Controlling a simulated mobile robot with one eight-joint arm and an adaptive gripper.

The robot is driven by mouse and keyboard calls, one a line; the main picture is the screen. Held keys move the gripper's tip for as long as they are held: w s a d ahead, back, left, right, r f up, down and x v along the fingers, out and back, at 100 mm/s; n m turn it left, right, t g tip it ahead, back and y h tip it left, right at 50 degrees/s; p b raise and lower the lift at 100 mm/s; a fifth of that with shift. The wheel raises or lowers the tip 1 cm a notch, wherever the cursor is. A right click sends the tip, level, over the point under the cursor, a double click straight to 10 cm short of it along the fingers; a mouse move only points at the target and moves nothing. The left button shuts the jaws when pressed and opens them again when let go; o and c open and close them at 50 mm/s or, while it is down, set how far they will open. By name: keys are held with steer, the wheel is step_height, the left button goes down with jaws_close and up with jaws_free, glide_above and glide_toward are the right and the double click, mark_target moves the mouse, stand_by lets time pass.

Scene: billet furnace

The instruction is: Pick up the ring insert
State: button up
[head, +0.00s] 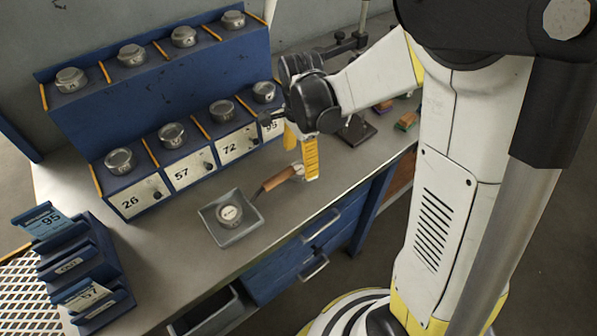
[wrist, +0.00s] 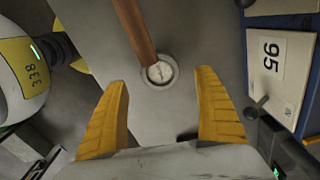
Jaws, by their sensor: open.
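My gripper (head: 302,158) is open above the bench, its two yellow fingers pointing down. In the wrist view the open fingers (wrist: 162,82) frame a small round grey ring with a pale centre (wrist: 161,73), which lies beyond the tips. A brown handle (wrist: 135,32) runs up to this ring; whether they are joined is unclear. In the head view the handle (head: 279,180) lies beside the fingers, which partly hide its far end. Another round metal piece (head: 229,214) sits in a square grey tray (head: 207,219). I cannot tell for certain which round piece is the ring insert.
A blue two-level rack (head: 75,118) with several round metal pieces stands behind, with numbered fronts such as 95 (wrist: 272,56). Blue card holders (head: 70,262) stand at the left.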

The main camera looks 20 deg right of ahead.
mark_target(300, 167)
step_height(300, 167, down, 5)
steer(key=shift+a+r+b, duration=0.1)
steer(key=shift+r+b, duration=0.1)
steer(key=shift+b, duration=0.85)
steer(key=shift+r, duration=0.1)
steer(key=shift+c, duration=0.2)
steer(key=c, duration=1.5)
steer(key=shift+w+r, duration=0.1)
